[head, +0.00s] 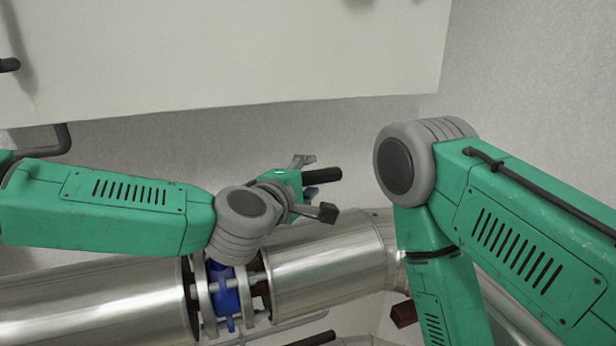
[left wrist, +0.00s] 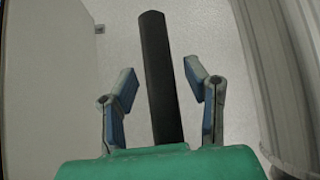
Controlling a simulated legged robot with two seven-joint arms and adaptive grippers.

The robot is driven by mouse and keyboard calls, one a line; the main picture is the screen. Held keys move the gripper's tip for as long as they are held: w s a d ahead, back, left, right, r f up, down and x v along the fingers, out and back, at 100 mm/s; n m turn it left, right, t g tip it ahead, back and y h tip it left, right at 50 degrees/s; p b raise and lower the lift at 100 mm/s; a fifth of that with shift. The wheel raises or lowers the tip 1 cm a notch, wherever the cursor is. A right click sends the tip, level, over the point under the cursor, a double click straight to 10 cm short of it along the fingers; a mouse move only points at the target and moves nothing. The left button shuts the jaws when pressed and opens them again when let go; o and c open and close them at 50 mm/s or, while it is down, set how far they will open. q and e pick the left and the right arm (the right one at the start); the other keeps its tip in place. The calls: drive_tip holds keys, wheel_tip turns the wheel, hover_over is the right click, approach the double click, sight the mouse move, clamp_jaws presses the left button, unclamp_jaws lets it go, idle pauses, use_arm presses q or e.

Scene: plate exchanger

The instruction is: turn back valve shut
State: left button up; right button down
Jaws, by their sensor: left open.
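The back valve's blue body (head: 224,290) sits between flanges in the large silver pipe. Its black lever handle (head: 325,175) sticks out past my left gripper (head: 315,187). In the left wrist view the handle (left wrist: 160,60) is a long dark bar running lengthwise between the two fingers of the left gripper (left wrist: 160,82). The fingers are open, with a visible gap on each side of the bar. My wrist hides the joint between handle and valve body in the head view. My right arm shows at the right, but its gripper is out of the picture.
The silver pipe (head: 325,270) runs across below my left wrist. A large pale panel (head: 230,50) hangs above. Another black handle (head: 312,340) shows at the bottom edge, and a dark red block (head: 404,314) lies beside my right arm. A grey wall stands behind.

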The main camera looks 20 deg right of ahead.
use_arm(q)
drive_tip(key=shift+s+d, duration=0.1)
drive_tip(key=shift+d, duration=0.2)
drive_tip(key=shift+d+f, duration=0.15)
drive_tip(key=shift+d, duration=0.65)
clamp_jaws()
drive_tip(key=shift+s+d, duration=0.1)
drive_tip(key=shift+f, duration=0.1)
use_arm(e)
drive_tip(key=shift+d+f, duration=0.2)
drive_tip(key=shift+d, duration=0.55)
